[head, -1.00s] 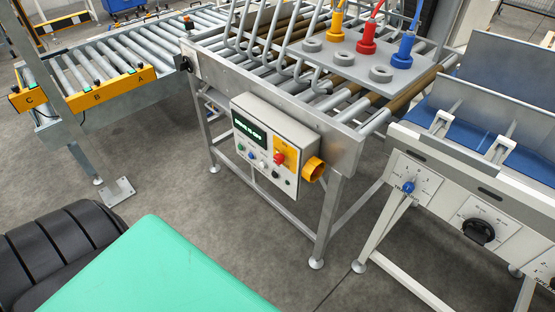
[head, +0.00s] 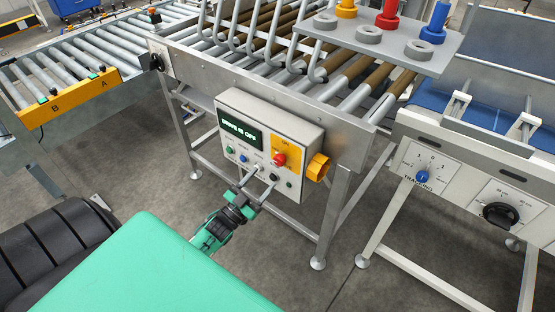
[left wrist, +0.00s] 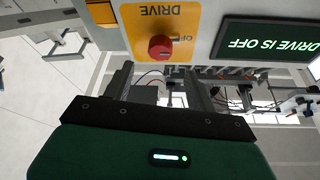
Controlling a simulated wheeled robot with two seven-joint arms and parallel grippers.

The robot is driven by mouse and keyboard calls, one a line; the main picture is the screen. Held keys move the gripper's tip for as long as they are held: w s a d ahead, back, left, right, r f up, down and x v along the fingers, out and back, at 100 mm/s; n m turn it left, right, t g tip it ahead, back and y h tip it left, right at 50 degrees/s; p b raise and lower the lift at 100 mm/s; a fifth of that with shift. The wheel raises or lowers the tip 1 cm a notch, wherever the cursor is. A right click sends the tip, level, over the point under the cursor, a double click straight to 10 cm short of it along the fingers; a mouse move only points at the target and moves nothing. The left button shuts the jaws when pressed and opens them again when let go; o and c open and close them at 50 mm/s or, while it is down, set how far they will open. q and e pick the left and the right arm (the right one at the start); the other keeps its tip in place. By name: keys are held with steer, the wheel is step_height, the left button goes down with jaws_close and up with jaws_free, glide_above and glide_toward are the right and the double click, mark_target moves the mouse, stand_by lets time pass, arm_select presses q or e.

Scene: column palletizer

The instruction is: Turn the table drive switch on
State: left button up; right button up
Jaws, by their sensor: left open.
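The table drive switch is a red rotary knob (head: 279,159) on a yellow plate (head: 290,149) on the grey control box (head: 306,137) at the table's front. Its display (head: 240,131) reads "DRIVE IS OFF". In the left wrist view the red knob (left wrist: 160,46) appears upside down, with "DRIVE" and "OFF" lettering on its yellow plate (left wrist: 185,20). My left gripper (head: 264,178) is open and empty, just below and left of the knob in the head view. Its two fingers (left wrist: 160,88) point toward the box below the knob, apart from it. My right gripper is out of view.
Small buttons (head: 243,158) sit left of the knob. A yellow shrouded part (head: 318,167) juts from the box's right side. The roller table (head: 345,130) stands behind. A white machine (head: 450,165) with a blue tracking knob (head: 422,177) stands to the right.

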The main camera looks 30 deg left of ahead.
mark_target(277, 163)
arm_select(q)
steer(key=p+x, duration=0.1)
steer(key=x, duration=0.6)
steer(key=shift+w+d+r+p, duration=0.1)
steer(key=shift+w+p, duration=0.05)
steer(key=shift+p, duration=0.15)
steer(key=shift+w+r, duration=0.1)
steer(key=shift+w, duration=0.4)
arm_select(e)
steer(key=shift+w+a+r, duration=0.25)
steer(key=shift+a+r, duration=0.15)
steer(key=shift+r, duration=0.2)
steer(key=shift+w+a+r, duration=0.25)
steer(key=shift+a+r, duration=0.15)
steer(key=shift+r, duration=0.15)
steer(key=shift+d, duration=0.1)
arm_select(q)
steer(key=shift+c, duration=0.9)
steer(key=c, duration=0.8)
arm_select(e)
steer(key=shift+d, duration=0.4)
